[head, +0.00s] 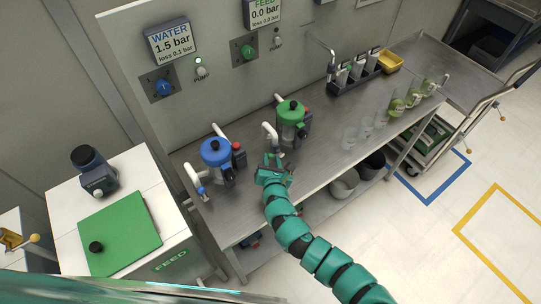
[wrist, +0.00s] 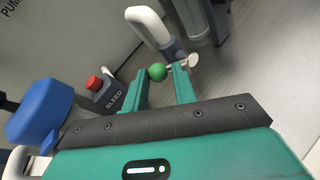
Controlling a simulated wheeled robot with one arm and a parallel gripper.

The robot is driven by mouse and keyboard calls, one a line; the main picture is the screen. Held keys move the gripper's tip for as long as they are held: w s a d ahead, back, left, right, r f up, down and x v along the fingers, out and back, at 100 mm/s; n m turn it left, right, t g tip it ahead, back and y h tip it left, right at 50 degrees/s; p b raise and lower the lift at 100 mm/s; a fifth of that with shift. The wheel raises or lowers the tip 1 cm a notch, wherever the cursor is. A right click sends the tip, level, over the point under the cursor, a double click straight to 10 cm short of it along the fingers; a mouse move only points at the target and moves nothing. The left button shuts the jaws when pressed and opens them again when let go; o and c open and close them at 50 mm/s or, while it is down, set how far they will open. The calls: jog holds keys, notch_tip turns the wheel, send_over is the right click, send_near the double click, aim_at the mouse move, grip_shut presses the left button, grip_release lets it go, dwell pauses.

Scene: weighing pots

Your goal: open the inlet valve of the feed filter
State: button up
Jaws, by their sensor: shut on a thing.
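The feed filter (head: 290,121), with a green lid and clear bowl, stands on the steel bench. A white bent pipe (head: 269,134) is at its left; the wrist view shows this pipe (wrist: 150,22) ending in a grey collar. By the collar, a green ball knob (wrist: 157,72) sits on a thin metal rod that appears to lie crosswise to the pipe. My gripper (wrist: 162,78) is shut on the green knob, its fingertips on either side. In the head view my gripper (head: 274,170) is in front of the filter and hides the knob.
The blue-lidded water filter (head: 216,153) stands close on the left, with a red-topped BLEED block (wrist: 107,92) near my fingers. The FEED display (head: 263,11) reads 0.0 bar; the WATER display (head: 170,42) reads 1.5 bar. Glass beakers (head: 365,126) stand to the right.

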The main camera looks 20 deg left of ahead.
jog(key=r+p, duration=0.2)
jog(key=m+g+p, duration=0.1)
jog(key=shift+w+r, duration=0.25)
jog(key=shift+r, duration=0.15)
jog(key=p, duration=0.1)
jog(key=m+g+p, duration=0.1)
jog(key=shift+w+d+r+y+p, duration=0.15)
jog(key=shift+w+y+p, duration=0.1)
jog(key=shift+y+p, duration=0.15)
jog(key=shift+w+d+m+g, duration=0.15)
jog(key=shift+w+m+g, duration=0.05)
jog(key=shift+m+g, duration=0.25)
jog(key=shift+c, duration=0.2)
jog(key=shift+w+d+m+g+y+b, duration=0.2)
jog(key=shift+w+m+g+y+b, duration=0.1)
jog(key=shift+m+g+y+b, duration=0.15)
jog(key=w+d+m+g+b, duration=0.1)
jog(key=b, duration=0.6)
jog(key=shift+y, duration=0.25)
jog(key=b, duration=0.7)
jog(key=w+d+m+g+y+b, duration=0.1)
jog(key=b, duration=0.6)
jog(key=shift+w+r+m+g+b, duration=0.15)
jog(key=shift+m+g+b, duration=0.15)
jog(key=shift+b, duration=0.1)
grip_shut()
jog(key=shift+w+d+r+g+b, duration=0.1)
jog(key=shift+d+r+g+b, duration=0.15)
jog(key=shift+b, duration=1.55)
